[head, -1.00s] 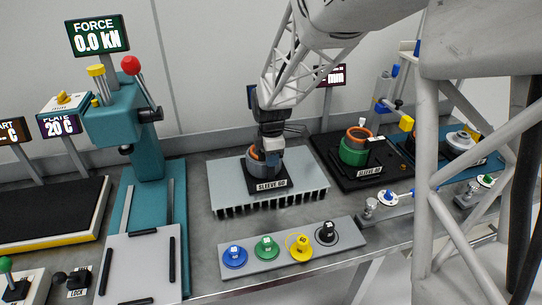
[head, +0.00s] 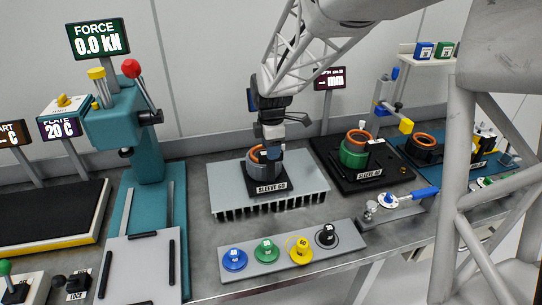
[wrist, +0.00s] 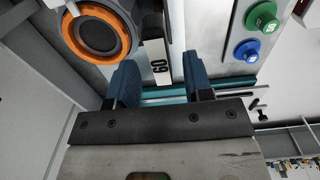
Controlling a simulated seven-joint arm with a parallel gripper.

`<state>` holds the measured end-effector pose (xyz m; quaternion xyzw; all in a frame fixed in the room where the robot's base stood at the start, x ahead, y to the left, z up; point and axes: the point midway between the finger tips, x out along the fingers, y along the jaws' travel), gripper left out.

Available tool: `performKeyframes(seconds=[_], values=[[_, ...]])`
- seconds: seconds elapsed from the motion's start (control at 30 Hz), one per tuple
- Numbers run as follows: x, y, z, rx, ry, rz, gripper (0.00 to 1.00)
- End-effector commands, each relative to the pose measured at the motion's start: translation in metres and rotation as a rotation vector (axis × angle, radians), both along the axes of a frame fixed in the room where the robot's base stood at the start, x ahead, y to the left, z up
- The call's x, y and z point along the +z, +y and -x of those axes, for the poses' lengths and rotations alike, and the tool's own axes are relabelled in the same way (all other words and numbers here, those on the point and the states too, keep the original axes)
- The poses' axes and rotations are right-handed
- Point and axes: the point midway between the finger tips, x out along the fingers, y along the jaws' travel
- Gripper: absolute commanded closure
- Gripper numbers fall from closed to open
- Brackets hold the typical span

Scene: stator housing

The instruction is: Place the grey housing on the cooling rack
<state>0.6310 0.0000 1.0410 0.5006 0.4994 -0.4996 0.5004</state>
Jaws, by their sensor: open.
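The grey housing (head: 263,176), a short cylinder with an orange ring inside, stands upright on a black base labelled SLEEVE 60 (head: 271,188). That base sits on the finned light-grey cooling rack (head: 222,182). In the wrist view the housing (wrist: 78,53) shows at upper left, outside the fingers, with its orange rim facing the camera. My gripper (head: 272,150) is just above the housing in the head view, its tips overlapping the housing's rim there. In the wrist view its blue fingers (wrist: 158,78) are apart with nothing held between them.
A green housing (head: 353,152) with an orange ring stands on a black plate to the right. A dark housing (head: 424,146) is farther right. A strip with coloured knobs (head: 285,247) lies in front of the rack. The teal press (head: 142,140) stands left.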

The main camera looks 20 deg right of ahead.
Motion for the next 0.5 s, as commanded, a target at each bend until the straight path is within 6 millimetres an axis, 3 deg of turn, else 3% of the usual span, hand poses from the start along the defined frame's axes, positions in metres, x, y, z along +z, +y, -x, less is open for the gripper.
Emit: performKeyframes(seconds=[0.3, 0.5], values=[[0.051, 0.0, 0.0, 0.0, -0.003, 0.0, 0.53], [0.07, 0.0, 0.0, 0.0, -0.002, 0.0, 0.53]])
